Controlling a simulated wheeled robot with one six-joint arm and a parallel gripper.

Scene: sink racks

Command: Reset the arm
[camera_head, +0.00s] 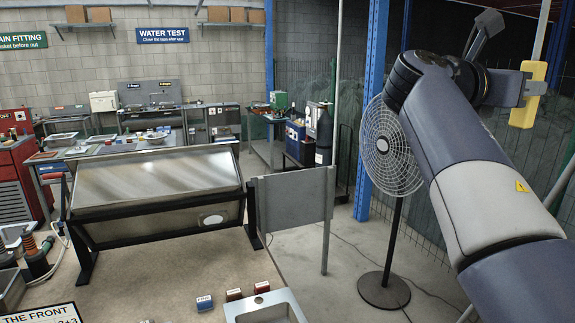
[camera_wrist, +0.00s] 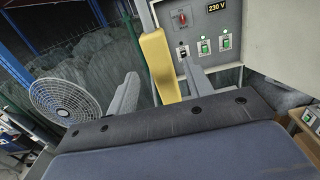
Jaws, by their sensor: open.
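My arm (camera_head: 460,180) reaches up across the right side of the head view. My gripper (camera_head: 508,54) is at its far end, high at the upper right, with the jaws apart. In the wrist view, the two grey fingers of my gripper (camera_wrist: 158,64) stand apart, and I see nothing held between them. A yellow block on a pale pole (camera_wrist: 158,62) shows between the fingers in that view. It also shows beside the gripper in the head view (camera_head: 528,97). I cannot tell how far behind the fingers it is.
A grey fan (camera_head: 390,150) stands close to my arm, and a blue post (camera_head: 371,100) rises behind it. A switch panel (camera_wrist: 212,30) marked 230 V is beyond the gripper.

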